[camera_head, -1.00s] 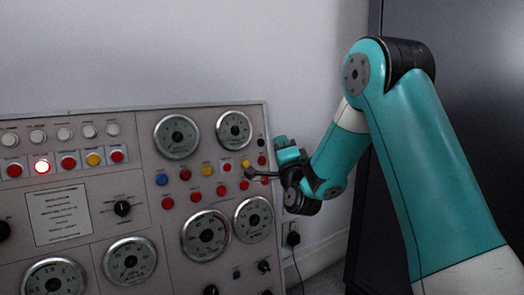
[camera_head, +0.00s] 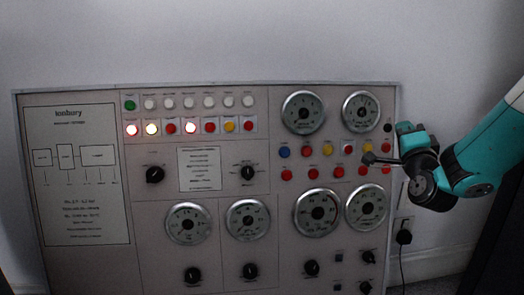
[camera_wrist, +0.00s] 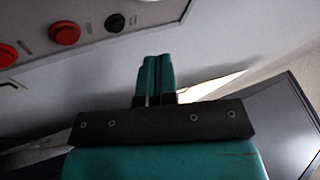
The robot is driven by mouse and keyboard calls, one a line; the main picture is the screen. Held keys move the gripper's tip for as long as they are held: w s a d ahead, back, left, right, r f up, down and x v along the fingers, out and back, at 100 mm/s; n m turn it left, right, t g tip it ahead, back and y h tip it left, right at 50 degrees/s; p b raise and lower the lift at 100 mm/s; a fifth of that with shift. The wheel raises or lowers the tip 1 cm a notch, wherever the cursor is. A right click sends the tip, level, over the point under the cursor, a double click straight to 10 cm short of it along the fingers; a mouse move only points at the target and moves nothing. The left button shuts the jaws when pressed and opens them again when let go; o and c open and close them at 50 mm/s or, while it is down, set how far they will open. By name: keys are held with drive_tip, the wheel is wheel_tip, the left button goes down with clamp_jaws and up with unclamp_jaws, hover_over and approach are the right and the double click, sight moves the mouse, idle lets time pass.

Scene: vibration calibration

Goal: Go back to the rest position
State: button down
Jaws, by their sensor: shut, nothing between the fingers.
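My gripper (camera_head: 405,128) is at the right edge of the panel in the head view, in front of or beside the columns of coloured buttons; the exact gap to the panel cannot be told. In the wrist view its two teal fingers (camera_wrist: 155,78) are together with nothing between them. The control panel (camera_head: 70,262) stands against the wall and fills much of the head view. Its edge with red buttons (camera_wrist: 64,33) and a black knob (camera_wrist: 114,22) shows at the upper left of the wrist view.
A wall socket (camera_head: 403,237) with a cable is below my arm. A dark cabinet (camera_wrist: 270,125) stands at the right.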

drive_tip(key=s+a+r+n+g+y+p, duration=0.25)
drive_tip(key=a+n+g+y+p, duration=0.2)
drive_tip(key=a+n+y, duration=0.7)
drive_tip(key=s+a+f+n+g+p, duration=0.1)
drive_tip(key=s+a+n+g+p, duration=0.25)
drive_tip(key=s+a+g, duration=0.7)
drive_tip(key=s+a+n+g+h+p, duration=0.3)
drive_tip(key=s+n+g, duration=0.5)
drive_tip(key=s, duration=1.4)
wheel_tip(320, 180, up, 38)
drive_tip(key=p, duration=3.8)
drive_tip(key=shift+w+d+f+t+y, duration=0.2)
drive_tip(key=shift+w+d+t+y, duration=0.1)
drive_tip(key=shift+y, duration=0.15)
